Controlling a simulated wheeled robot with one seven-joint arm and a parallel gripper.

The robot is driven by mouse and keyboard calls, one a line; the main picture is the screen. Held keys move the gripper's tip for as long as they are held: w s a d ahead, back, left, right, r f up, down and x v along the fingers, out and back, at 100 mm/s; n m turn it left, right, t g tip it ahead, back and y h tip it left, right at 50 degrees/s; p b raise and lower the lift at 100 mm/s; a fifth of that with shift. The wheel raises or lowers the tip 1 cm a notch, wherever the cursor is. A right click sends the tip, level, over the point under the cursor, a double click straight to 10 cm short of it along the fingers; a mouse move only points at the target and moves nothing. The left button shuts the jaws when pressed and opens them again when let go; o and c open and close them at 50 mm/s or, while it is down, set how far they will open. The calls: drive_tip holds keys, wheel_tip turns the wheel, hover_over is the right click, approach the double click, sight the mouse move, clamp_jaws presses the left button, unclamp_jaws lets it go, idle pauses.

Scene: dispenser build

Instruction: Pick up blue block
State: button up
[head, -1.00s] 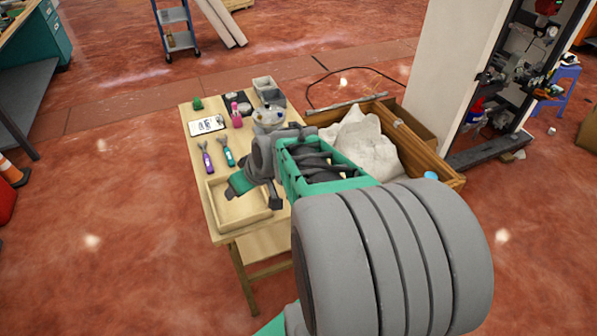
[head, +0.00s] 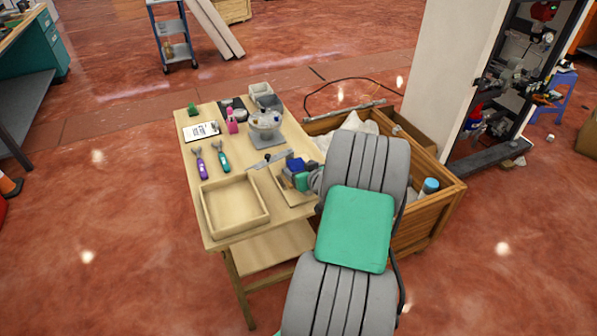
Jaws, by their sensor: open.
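A small blue block (head: 295,163) lies with other small blocks in a shallow wooden tray (head: 292,200) on the right side of the wooden table (head: 232,236). A green block (head: 302,182) sits just in front of it, and darker pieces lie close around it. My arm rises from the bottom and bends over the table's right edge, near the tray. The right part of the tray is partly covered by my arm.
An empty wooden tray (head: 236,207) stands at the table's front left. Purple (head: 202,168) and teal (head: 221,158) tools, a clipboard (head: 202,131), a pink bottle (head: 232,124) and a grey round device (head: 265,125) are behind. A wooden crate (head: 425,212) stands close on the right.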

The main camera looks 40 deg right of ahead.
clamp_jaws()
idle(0.8)
drive_tip(key=shift+r, duration=0.15)
